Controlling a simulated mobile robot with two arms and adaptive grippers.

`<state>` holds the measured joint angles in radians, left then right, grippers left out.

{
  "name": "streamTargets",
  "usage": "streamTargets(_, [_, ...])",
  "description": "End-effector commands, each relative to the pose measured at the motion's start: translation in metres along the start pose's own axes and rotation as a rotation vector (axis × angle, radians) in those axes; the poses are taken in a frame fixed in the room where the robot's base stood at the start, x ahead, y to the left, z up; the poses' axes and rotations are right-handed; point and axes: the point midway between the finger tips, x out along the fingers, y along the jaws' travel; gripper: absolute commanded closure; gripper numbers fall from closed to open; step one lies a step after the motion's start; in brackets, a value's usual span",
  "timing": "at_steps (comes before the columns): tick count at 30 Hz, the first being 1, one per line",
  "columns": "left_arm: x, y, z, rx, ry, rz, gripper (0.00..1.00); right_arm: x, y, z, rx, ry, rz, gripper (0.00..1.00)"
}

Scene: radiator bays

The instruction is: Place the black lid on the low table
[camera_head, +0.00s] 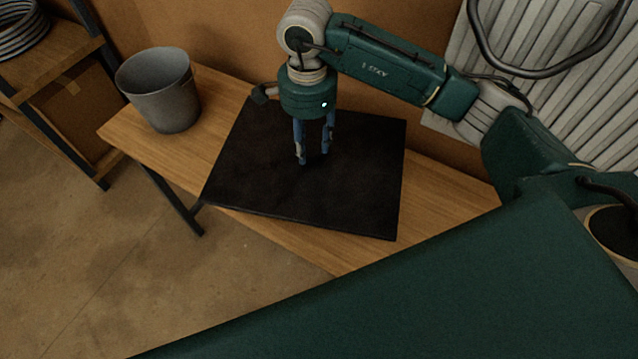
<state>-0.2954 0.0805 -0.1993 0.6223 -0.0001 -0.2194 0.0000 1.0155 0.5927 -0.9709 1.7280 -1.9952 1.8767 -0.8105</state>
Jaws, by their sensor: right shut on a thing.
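The black lid (345,205) is a flat, square, dark panel over the low wooden table (222,100). It lies about level and reaches slightly past the table's front edge. I cannot tell whether it rests on the top or is held just above it. My right gripper (314,160) points straight down at the lid's upper middle, with its blue fingers shut on the lid. The grasped part is dark and hard to make out between the fingertips. My left gripper is not in view.
A grey bucket (162,92) stands on the table's left end, left of the lid. A shelf (52,62) with coiled hose (20,28) is at the far left. A ribbed radiator (545,50) is at upper right. Bare floor lies in front.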

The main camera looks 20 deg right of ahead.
Motion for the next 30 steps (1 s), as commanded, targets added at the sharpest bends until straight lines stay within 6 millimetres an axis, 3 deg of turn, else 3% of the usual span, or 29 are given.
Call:
streamTargets(3, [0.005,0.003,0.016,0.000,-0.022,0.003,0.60,-0.007,-0.013,0.004,0.171,-0.002,-0.003,1.00])
streamTargets(8, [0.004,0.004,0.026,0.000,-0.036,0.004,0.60,-0.008,-0.018,0.006,0.284,0.000,-0.001,1.00])
streamTargets(18, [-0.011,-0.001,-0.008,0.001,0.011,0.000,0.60,0.044,-0.018,0.005,0.298,0.001,0.000,1.00])
streamTargets(30, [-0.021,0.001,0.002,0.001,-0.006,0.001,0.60,0.086,-0.018,0.006,0.295,0.001,-0.001,1.00])
